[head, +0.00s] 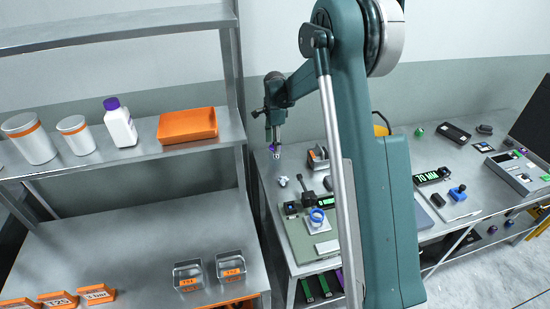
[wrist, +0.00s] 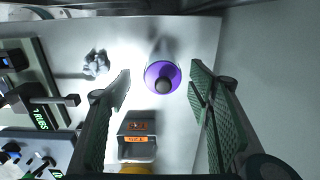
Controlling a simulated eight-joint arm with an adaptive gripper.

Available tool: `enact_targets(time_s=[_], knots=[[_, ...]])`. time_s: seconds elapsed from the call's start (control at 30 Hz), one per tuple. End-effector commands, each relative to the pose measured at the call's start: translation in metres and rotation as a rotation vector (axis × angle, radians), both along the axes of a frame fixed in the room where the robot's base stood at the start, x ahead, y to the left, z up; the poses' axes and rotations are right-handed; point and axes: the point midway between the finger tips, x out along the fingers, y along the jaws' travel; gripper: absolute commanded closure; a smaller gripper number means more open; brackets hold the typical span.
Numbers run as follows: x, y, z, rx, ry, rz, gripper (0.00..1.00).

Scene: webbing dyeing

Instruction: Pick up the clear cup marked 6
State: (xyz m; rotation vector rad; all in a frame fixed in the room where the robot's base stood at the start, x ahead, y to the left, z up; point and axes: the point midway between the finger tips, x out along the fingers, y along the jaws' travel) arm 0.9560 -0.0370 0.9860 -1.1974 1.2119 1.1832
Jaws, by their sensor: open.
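I cannot make out a clear cup with a 6 on it in either view. My gripper (head: 274,146) is open over the left end of the far bench and points down. In the wrist view a round purple-topped thing (wrist: 153,71) with a dark round middle stands between the open fingertips, apart from both. Its sides are mostly hidden and no number shows on it. In the head view only a bit of purple shows at the fingers.
A grey container with orange labels (wrist: 137,146) is close to the left finger. Grey lumpy pieces (wrist: 97,63) lie left of it. In the head view, two clear trays (head: 188,275) sit on the near bench.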

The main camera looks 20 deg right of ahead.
Motion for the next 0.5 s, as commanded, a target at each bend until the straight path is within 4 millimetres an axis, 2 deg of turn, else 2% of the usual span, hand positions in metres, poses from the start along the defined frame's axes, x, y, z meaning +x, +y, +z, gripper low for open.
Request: enact_targets(time_s=[0.2, 0.5], knots=[[0.0064, -0.0010, -0.0129, 0.001, 0.011, -0.029, 0.48], [0.0065, -0.0011, -0.0137, 0.001, 0.012, -0.031, 0.48]])
